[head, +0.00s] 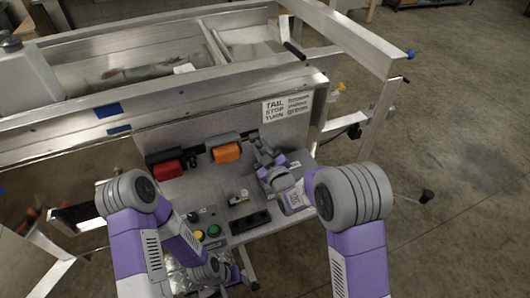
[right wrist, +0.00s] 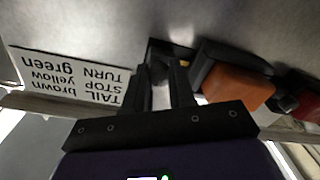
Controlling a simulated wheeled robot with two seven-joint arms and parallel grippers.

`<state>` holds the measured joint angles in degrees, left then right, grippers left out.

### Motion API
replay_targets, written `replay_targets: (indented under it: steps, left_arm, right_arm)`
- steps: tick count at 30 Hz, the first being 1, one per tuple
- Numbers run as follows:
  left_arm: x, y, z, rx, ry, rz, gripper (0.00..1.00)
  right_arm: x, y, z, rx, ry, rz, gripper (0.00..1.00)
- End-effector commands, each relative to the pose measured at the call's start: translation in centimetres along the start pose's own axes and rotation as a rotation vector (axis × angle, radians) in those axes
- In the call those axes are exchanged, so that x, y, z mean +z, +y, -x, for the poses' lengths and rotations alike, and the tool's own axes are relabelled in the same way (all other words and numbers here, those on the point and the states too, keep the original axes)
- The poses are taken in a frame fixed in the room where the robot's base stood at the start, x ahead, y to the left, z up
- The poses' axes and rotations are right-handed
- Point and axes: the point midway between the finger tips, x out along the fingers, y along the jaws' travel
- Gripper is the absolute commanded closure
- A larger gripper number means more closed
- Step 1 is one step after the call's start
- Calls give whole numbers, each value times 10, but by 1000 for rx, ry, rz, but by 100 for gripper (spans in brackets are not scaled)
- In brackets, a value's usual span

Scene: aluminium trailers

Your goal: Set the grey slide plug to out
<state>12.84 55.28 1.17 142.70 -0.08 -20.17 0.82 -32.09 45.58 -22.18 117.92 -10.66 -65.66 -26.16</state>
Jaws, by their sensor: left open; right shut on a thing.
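My right gripper (head: 259,144) reaches the upright panel just right of the orange lamp. Its fingers are shut on a small part at a dark fitting, which I take to be the grey slide plug. In the right wrist view, the fingers (right wrist: 163,78) straddle this part below the dark fitting (right wrist: 167,50). The plug itself is mostly hidden by the fingers, and I cannot tell how far it is in or out. My left gripper (head: 228,277) is low at the bottom of the head view, open, below the button box and apart from the panel.
An orange lamp (head: 227,153) and a red lamp (head: 167,170) sit left of the right gripper. A wiring sign (head: 287,107) is up and right. Below are a toggle (head: 238,197), a black socket strip (head: 250,222), and yellow (head: 198,235) and green (head: 213,231) buttons.

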Motion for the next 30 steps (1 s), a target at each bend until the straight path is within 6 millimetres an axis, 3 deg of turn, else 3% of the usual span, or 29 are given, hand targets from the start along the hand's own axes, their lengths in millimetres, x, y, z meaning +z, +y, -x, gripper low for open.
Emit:
replay_targets:
  steps: [8, 9, 11, 20, 30]
  left_arm:
    - [0, 0, 0, -1, 0, 1, 57]
    - [0, 0, 0, -1, 0, 1, 57]
    - [0, 0, 0, -1, 0, 1, 57]
    - [0, 0, 1, -1, 1, 1, 57]
    - [0, 2, 5, -1, 1, 1, 57]
  right_arm:
    - [3, 5, -1, 7, -6, 2, 100]
    - [3, 5, 0, 8, -7, 2, 73]
    - [3, 6, 0, 9, -7, 2, 65]
    - [2, 4, 2, 6, -6, 1, 65]
    - [2, 5, 49, 7, -8, -1, 65]
